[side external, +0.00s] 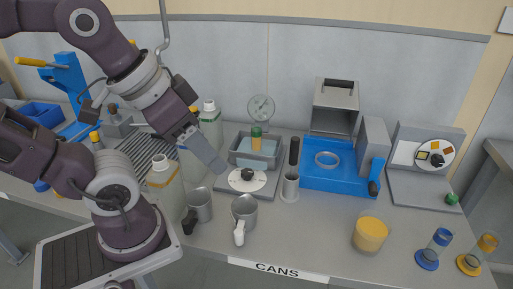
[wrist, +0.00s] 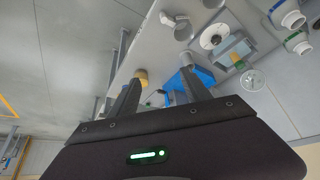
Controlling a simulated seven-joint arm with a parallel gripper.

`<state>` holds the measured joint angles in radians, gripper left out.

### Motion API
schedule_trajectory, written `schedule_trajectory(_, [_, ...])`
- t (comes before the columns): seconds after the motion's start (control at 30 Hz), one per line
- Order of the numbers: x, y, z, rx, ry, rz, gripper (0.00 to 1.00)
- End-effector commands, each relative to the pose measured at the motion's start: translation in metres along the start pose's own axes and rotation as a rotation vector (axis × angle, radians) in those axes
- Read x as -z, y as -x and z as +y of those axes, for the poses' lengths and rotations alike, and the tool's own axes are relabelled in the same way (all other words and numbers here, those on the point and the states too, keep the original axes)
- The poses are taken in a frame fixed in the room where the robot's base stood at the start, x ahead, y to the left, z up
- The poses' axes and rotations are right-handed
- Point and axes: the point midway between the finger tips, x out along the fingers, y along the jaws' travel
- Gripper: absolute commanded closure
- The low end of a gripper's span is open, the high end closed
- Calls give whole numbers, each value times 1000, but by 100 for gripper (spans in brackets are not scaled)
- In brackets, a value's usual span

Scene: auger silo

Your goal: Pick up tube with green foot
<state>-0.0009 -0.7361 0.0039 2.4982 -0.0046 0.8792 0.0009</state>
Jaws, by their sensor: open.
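No tube with a clearly seen green foot shows. A small upright cylinder with green and amber bands (side external: 256,138) stands in the grey basin (side external: 236,160) at the middle back; I cannot tell if it is the tube. It also shows small in the wrist view (wrist: 236,60). Two clear tubes stand at the front right, one with a blue foot (side external: 427,262) and one with a yellow foot (side external: 470,266). My gripper (side external: 217,168) is in the air left of the basin, tilted down to the right. Its fingers are apart and empty in the wrist view (wrist: 160,80).
A blue tray (side external: 340,180) with a ring stands right of the basin. Metal cups (side external: 244,210) stand in front. White-capped bottles (side external: 165,185) are close to my arm. A yellow-filled jar (side external: 370,235) stands at the front. The counter between the jar and the blue tray is mostly clear.

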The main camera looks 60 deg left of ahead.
Motion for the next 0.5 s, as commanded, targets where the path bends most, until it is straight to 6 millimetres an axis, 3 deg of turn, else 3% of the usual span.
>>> schedule_trajectory(0.07, [27,-10,-2,-14,39,28,44])
schedule_trajectory(0.17, [96,-44,-17,-19,154,121,44])
schedule_trajectory(0.2, [127,-63,-32,-1,214,172,44])
schedule_trajectory(0.27, [168,-95,-64,56,301,252,44])
schedule_trajectory(0.3, [190,-117,-90,114,351,306,44])
schedule_trajectory(0.4, [220,-174,-164,303,448,427,44])
schedule_trajectory(0.47, [216,-210,-197,411,495,473,44])
schedule_trajectory(0.5, [204,-234,-212,470,529,497,44])
